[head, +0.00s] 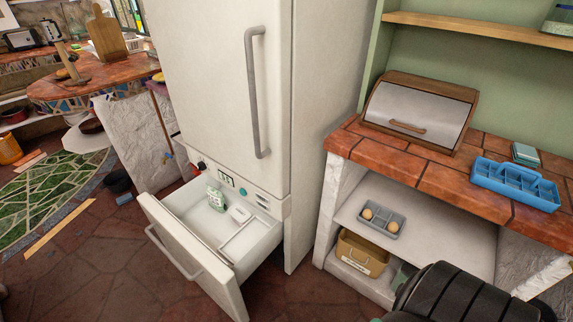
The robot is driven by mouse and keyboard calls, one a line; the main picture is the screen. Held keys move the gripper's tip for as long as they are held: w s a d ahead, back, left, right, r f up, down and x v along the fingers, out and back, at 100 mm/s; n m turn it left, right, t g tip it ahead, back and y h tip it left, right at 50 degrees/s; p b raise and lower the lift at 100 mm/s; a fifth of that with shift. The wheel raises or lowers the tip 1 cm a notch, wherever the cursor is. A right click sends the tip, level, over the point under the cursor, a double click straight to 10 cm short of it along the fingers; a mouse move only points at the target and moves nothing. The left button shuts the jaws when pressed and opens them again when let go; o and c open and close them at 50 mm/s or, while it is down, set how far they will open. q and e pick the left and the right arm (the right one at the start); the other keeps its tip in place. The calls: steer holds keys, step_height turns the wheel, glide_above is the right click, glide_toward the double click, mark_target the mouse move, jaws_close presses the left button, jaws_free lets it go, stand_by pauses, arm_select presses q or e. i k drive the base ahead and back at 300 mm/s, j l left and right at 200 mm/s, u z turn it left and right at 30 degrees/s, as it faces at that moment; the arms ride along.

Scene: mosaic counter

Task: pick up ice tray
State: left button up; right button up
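A blue tray (515,183) divided into several open compartments sits on the tiled counter at the right; it looks most like the ice tray. Its compartments look empty. A smaller grey tray (380,220) holding round tan items, perhaps eggs, is on the white shelf below the counter. Neither of my grippers shows in the head view, and nothing touches the blue tray.
The tall white fridge (225,90) has its bottom drawer (192,255) pulled open, with a pale green carton (215,197) inside. A bread box (418,108) stands left of the blue tray, a small teal box (525,154) behind it. A dark ribbed shape fills the lower right.

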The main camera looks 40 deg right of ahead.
mark_target(526, 186)
steer(key=z, duration=2.85)
